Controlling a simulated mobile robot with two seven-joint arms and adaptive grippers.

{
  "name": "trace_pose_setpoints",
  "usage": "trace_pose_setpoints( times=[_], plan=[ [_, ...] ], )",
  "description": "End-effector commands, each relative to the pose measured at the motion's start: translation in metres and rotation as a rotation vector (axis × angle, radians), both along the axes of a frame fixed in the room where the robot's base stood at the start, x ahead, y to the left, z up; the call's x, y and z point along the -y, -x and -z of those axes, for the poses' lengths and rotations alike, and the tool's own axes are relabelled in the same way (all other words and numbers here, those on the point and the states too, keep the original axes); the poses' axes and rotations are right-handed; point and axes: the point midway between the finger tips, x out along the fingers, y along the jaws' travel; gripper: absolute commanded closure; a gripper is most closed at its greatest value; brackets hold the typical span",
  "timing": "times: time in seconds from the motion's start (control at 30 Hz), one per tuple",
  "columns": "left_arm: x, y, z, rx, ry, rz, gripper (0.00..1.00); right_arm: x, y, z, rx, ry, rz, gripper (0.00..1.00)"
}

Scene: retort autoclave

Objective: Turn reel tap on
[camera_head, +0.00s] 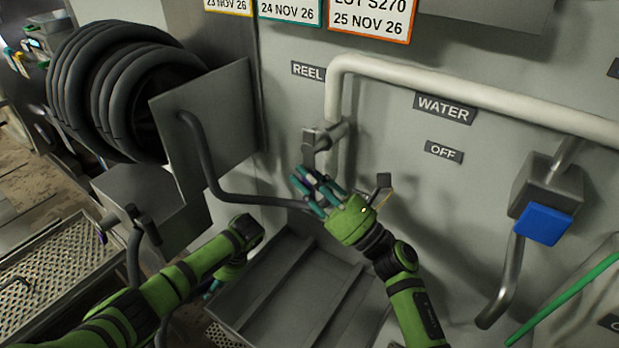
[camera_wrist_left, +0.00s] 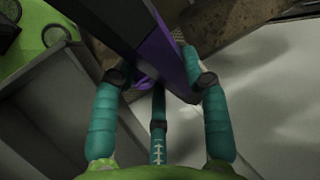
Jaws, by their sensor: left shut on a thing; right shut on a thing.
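The reel tap (camera_head: 326,135) is a grey valve on the wall, under the left end of a pale pipe and beside the REEL label (camera_head: 308,71). Its lever hangs down from the valve. My right gripper (camera_head: 312,184) is at the lever's lower end, its teal fingers closed around it; a bit of purple shows between them. In the left wrist view my left gripper (camera_wrist_left: 160,85) is shut on a dark bar with a purple side (camera_wrist_left: 174,58). In the head view my left gripper (camera_head: 210,288) is mostly hidden behind my forearm.
A hose reel (camera_head: 120,85) is at the upper left, with a grey plate (camera_head: 210,110) and a dark hose (camera_head: 235,197) running toward the tap. At the right is a water valve with a blue handle (camera_head: 542,224), with an OFF label (camera_head: 444,152) nearby. A metal tray (camera_head: 265,245) lies below.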

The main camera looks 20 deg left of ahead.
Motion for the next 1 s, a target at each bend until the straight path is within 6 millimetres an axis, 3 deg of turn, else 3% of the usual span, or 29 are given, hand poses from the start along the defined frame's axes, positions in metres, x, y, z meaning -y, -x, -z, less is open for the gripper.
trace_pose_setpoints(
  times=[0.17,0.2,0.23,0.67,1.0],
  plan=[
    [0.0,-0.001,-0.001,0.002,-0.001,0.0,1.0,0.0,0.001,-0.001,0.002,-0.003,-0.004,1.0],
    [0.0,-0.001,-0.001,0.002,-0.001,0.0,1.0,0.0,0.001,-0.001,0.001,-0.003,-0.004,0.64],
    [0.0,-0.001,-0.001,0.002,-0.001,0.0,1.0,0.0,0.001,-0.001,0.001,-0.003,-0.004,0.52],
    [0.0,-0.001,-0.001,0.002,-0.001,0.0,1.0,0.005,0.002,0.003,0.0,0.0,-0.001,0.51],
    [0.0,-0.001,-0.001,0.002,-0.001,0.0,1.0,0.059,0.017,0.035,-0.001,0.002,0.0,0.51]
  ],
)
